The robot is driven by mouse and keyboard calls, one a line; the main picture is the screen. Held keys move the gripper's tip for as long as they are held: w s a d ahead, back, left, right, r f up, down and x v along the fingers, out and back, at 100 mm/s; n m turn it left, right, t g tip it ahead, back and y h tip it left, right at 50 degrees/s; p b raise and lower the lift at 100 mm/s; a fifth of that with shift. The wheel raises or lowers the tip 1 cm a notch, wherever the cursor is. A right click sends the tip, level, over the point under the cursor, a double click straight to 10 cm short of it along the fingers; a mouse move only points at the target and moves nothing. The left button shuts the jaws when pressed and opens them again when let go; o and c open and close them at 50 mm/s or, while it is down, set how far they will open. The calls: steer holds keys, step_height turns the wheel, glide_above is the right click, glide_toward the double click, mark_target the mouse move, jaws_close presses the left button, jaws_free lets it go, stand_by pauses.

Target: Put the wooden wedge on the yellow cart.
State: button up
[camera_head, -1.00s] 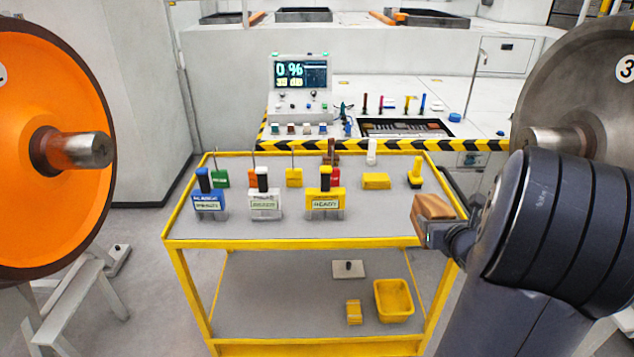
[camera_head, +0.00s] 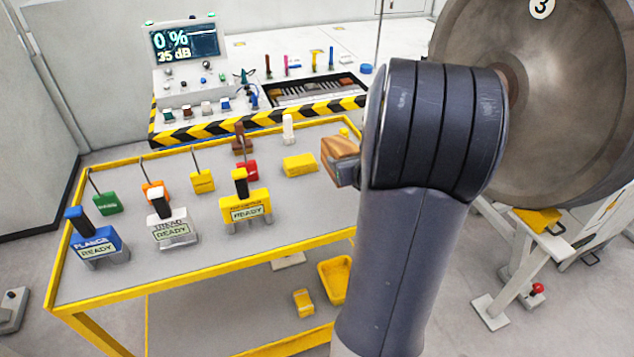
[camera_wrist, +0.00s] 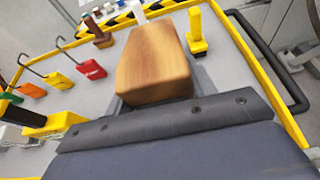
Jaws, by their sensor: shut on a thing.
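The wooden wedge (camera_head: 340,153) is a brown block with visible grain, held at the end of my arm over the right part of the yellow cart. It also shows large in the wrist view (camera_wrist: 155,65). My gripper (camera_head: 346,172) is shut on it; my arm hides most of the gripper in the head view. The yellow cart (camera_head: 200,266) has a grey top with a yellow rim and a lower shelf. Its grey top shows below and around the wedge in the wrist view (camera_wrist: 120,72). I cannot tell how far the wedge is above the top.
Blue (camera_head: 97,243), white (camera_head: 172,233) and yellow (camera_head: 245,207) READY devices stand on the cart's front. Coloured tags and a yellow block (camera_head: 299,164) lie behind them. A yellow upright piece (camera_wrist: 197,35) stands right of the wedge. A large grey wheel (camera_head: 560,100) is at right.

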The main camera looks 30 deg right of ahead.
step_height(320, 180, down, 9)
steer(key=shift+r+b, duration=0.2)
steer(key=shift+b, duration=0.45)
steer(key=shift+f, duration=0.2)
steer(key=o, duration=1.3)
steer(key=shift+r, duration=0.15)
steer(key=shift+s+r, duration=0.1)
steer(key=shift+s, duration=0.05)
steer(key=v, duration=1.1)
steer(key=shift+s, duration=0.3)
steer(key=shift+a+r, duration=0.1)
